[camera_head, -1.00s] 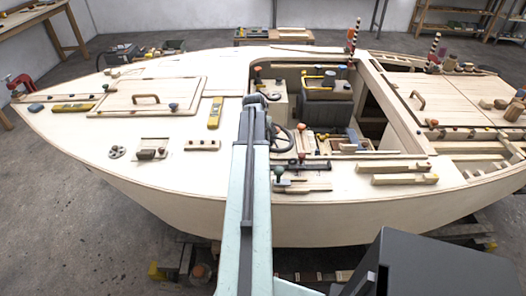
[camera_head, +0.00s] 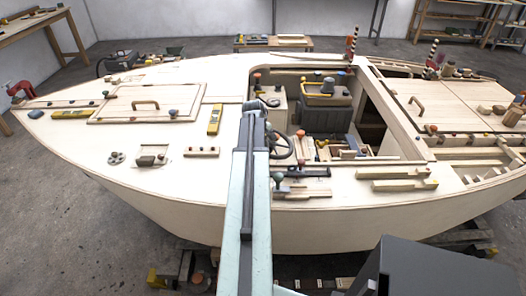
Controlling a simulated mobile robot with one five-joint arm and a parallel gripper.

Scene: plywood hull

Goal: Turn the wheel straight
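The wheel (camera_head: 286,148) is a dark steering wheel in the open cockpit of the plywood hull (camera_head: 330,228). It is seen at a slant, just right of my arm, and my arm covers its left part. I cannot tell from here how far it is turned. My pale arm reaches up the middle of the picture to the cockpit's left edge. My gripper (camera_head: 256,106) is a small dark shape at its far end, above and left of the wheel. Its fingers are too small and hidden to tell open from shut, and I see no clear contact with the wheel.
A dark box with a yellow handle (camera_head: 321,95) stands in the cockpit behind the wheel. Knobs and levers (camera_head: 279,180) and wood strips (camera_head: 398,185) lie along the near deck edge. A hatch (camera_head: 148,102) and a yellow level (camera_head: 215,116) are on the left deck.

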